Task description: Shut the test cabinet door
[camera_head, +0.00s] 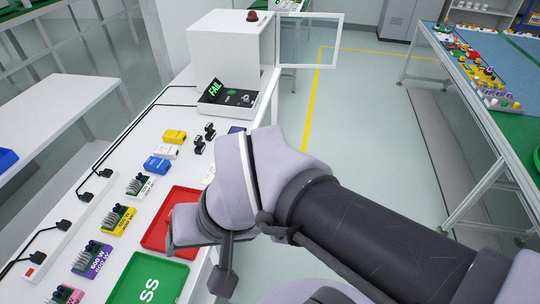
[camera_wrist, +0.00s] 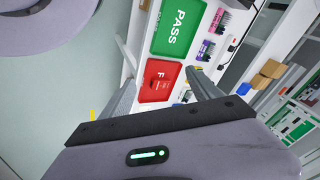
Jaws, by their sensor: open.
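The test cabinet (camera_head: 232,52) is a white box on the far end of the white bench, with a red button on top and a front panel reading FAIL in green. Its door (camera_head: 335,42), a white frame with a clear pane, stands open, swung out to the right over the floor. My gripper (camera_head: 205,250) is low in the head view, above the bench's right edge by the red tray, well short of the door. In the wrist view, my gripper (camera_wrist: 160,80) has its fingers apart with nothing between them; neither the cabinet nor its door is recognisable there.
A red tray (camera_head: 149,243) and a green tray (camera_head: 176,282) lie on the bench (camera_head: 108,165). Several coloured modules, black connectors and cables lie along it. A blue-topped table (camera_head: 440,50) with parts stands at right. The floor between, with a yellow line, is clear.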

